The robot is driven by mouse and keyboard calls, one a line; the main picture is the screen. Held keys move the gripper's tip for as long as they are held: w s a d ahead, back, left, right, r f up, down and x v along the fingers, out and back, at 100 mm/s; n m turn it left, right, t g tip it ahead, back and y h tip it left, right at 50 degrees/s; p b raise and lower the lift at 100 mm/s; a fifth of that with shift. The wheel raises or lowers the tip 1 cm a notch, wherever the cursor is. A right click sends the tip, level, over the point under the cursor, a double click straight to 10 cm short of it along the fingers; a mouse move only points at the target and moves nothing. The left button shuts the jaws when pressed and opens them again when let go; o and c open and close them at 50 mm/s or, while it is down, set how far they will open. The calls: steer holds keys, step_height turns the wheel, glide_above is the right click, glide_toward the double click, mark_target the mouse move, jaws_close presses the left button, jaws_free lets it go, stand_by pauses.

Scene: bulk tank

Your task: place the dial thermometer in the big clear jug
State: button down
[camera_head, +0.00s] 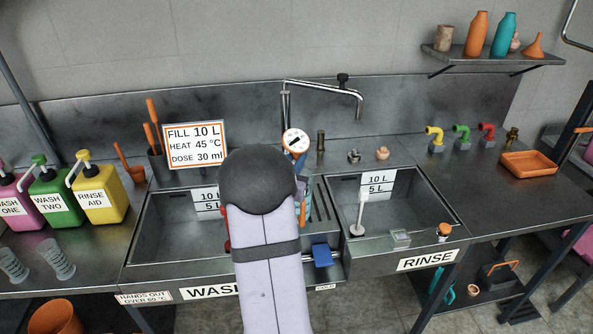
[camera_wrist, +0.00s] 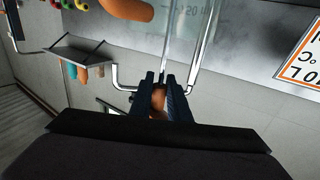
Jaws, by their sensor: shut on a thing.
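The dial thermometer (camera_head: 296,139) shows its round white face with a dark pointer and an orange-red rim, just above my arm's dark end in the head view. My gripper (camera_head: 301,162), with blue fingers, is mostly hidden behind my arm. In the wrist view my gripper (camera_wrist: 162,97) is shut on an orange-brown part of the thermometer (camera_wrist: 158,98). A clear surface with a faint teal marking, seemingly the big clear jug (camera_wrist: 203,12), shows at the top of the wrist view. In the head view my arm hides most of the area below the thermometer, and I cannot tell whether the stem is inside the jug.
The wash basin (camera_head: 165,235) lies left and the rinse basin (camera_head: 425,205) right of my arm. A tap (camera_head: 325,87) arches behind. The fill sign (camera_head: 195,143) stands behind the wash basin. Wash bottles (camera_head: 100,200) stand left; an orange tray (camera_head: 528,163) lies right.

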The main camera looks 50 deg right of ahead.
steer(key=shift+f+p, duration=0.3)
steer(key=shift+f, duration=2.2)
steer(key=c, duration=1.7)
jaws_free()
steer(key=shift+o, duration=0.2)
steer(key=b+v, duration=0.3)
steer(key=v, duration=0.9)
